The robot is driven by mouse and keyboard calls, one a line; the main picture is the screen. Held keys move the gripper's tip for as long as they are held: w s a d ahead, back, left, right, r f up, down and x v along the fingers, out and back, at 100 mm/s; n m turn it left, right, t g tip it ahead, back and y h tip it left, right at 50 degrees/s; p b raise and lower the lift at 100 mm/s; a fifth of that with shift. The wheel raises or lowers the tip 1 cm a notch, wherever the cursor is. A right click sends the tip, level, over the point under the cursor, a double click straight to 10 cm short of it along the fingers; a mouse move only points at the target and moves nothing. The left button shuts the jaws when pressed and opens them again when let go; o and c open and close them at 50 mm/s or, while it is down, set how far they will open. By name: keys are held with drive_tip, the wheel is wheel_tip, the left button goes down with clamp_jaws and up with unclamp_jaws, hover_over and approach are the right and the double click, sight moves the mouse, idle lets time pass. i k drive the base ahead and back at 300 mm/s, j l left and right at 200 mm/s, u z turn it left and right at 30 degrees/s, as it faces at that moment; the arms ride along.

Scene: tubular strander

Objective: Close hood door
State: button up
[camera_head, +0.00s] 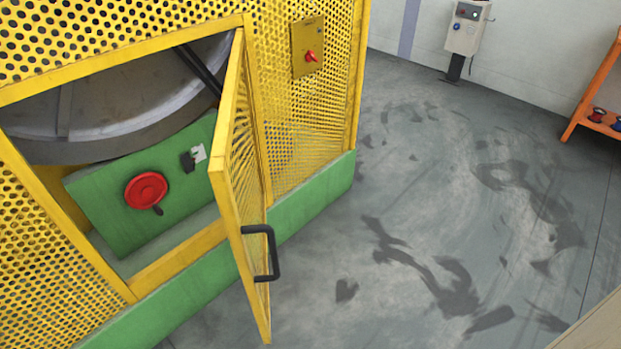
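The hood door (226,192) is a narrow yellow framed panel with perforated mesh. It stands swung open, hinged at the right side of the opening, with its free edge pointing towards me. A black bar handle (272,254) sits on its lower outer part. The yellow perforated hood (45,255) stands on a green base (311,196). Through the opening I see a large grey drum (120,95) and a green panel with a red handwheel (146,190). My gripper is not in view.
A yellow plate with a red switch (310,55) is on the hood's right part. The grey floor (430,200) to the right is clear. A control box on a post (466,30) stands by the back wall. An orange rack (597,90) stands at the far right.

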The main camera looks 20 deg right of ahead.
sight(220, 163)
drive_tip(key=i+l+z, duration=0.1)
drive_tip(key=z, duration=0.15)
drive_tip(key=k+l+z, duration=0.15)
drive_tip(key=k+l, duration=0.7)
